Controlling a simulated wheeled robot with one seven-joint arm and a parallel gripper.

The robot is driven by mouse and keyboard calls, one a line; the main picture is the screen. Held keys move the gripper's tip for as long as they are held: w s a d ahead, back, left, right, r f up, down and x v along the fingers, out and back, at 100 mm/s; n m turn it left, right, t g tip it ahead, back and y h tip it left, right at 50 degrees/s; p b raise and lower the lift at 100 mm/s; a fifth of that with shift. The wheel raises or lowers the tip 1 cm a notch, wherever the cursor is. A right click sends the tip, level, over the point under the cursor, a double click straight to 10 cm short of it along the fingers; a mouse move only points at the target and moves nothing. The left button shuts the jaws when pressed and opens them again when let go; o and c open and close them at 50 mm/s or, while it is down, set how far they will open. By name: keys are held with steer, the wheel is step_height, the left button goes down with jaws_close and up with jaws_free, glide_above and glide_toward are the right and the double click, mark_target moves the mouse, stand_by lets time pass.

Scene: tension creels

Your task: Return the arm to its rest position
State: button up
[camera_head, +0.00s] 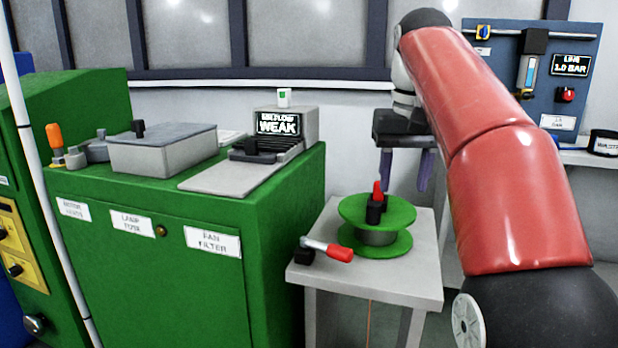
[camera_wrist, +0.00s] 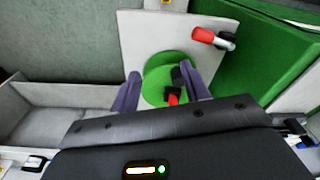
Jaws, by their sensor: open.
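My red arm (camera_head: 500,150) reaches from the lower right up and over toward the small table. My gripper (camera_head: 407,180) hangs above the back right of the small table, its two purple-grey fingers pointing down and spread apart. In the wrist view my gripper (camera_wrist: 165,92) is open, with the green spool (camera_wrist: 158,80) showing below and between the fingers. The gap between the fingers looks empty. The spool (camera_head: 375,215) lies flat on the table, with a black and red piece (camera_head: 376,203) upright on its top.
The small grey table (camera_head: 420,270) also holds a red-handled tool (camera_head: 335,250). A green cabinet (camera_head: 170,270) at left bears a grey box (camera_head: 163,150) and a display reading WEAK (camera_head: 278,124). A blue gauge panel (camera_head: 545,80) stands behind my arm.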

steer(key=s+f+t, duration=0.4)
steer(key=s+f, duration=1.7)
steer(key=f, duration=0.4)
steer(key=shift+f, duration=0.2)
steer(key=shift+o, duration=0.2)
